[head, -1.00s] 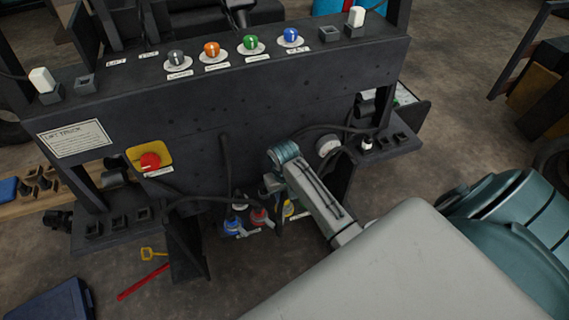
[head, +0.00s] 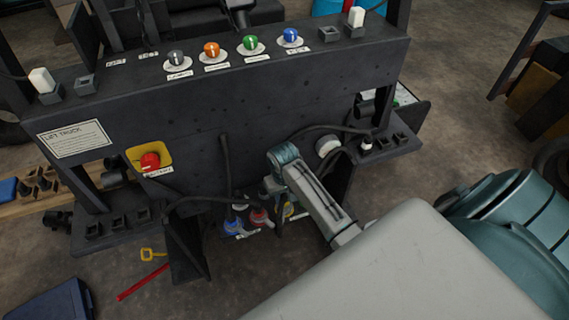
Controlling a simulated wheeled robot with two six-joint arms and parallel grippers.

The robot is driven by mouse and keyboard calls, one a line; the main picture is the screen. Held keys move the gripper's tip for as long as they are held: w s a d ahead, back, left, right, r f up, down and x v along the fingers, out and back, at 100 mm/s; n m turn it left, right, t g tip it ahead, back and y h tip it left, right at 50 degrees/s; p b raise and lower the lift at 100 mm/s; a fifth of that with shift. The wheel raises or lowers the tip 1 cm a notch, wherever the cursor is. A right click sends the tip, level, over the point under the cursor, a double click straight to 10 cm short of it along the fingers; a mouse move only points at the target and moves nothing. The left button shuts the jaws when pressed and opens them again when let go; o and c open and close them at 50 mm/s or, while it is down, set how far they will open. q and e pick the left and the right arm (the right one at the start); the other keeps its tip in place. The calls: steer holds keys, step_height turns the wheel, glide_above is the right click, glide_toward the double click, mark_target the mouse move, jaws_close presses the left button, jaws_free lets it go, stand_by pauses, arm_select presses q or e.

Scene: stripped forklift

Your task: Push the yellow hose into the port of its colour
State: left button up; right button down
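The low fittings are in the head view: a blue one (head: 233,227), a red one (head: 259,217) and a yellow one (head: 289,210). The yellow one is mostly hidden behind my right arm. My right gripper (head: 269,188) points down and left, just above the red and yellow fittings. Its fingers are small and dark against the panel, so I cannot tell whether they are open or hold a hose. No hose with a clear yellow marking can be made out. My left gripper is out of view.
A dark panel (head: 200,110) stands in front, with several coloured knobs on top and a red button (head: 150,161) on yellow. A side shelf (head: 388,147) juts out at right. A red rod (head: 142,282) lies on the floor.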

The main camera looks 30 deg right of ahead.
steer(key=shift+s+f+b, duration=0.1)
steer(key=shift+f+b, duration=0.25)
steer(key=shift+f, duration=0.45)
stand_by(0.5)
steer(key=c, duration=1)
jaws_free()
steer(key=shift+o, duration=0.2)
steer(key=shift+r, duration=0.1)
steer(key=shift+r, duration=0.35)
step_height(320, 180, up, 7)
steer(key=shift+a+f+b, duration=0.1)
steer(key=shift+f+b, duration=0.1)
steer(key=shift+b, duration=0.95)
steer(key=shift+r+p, duration=0.75)
steer(key=shift+r, duration=0.95)
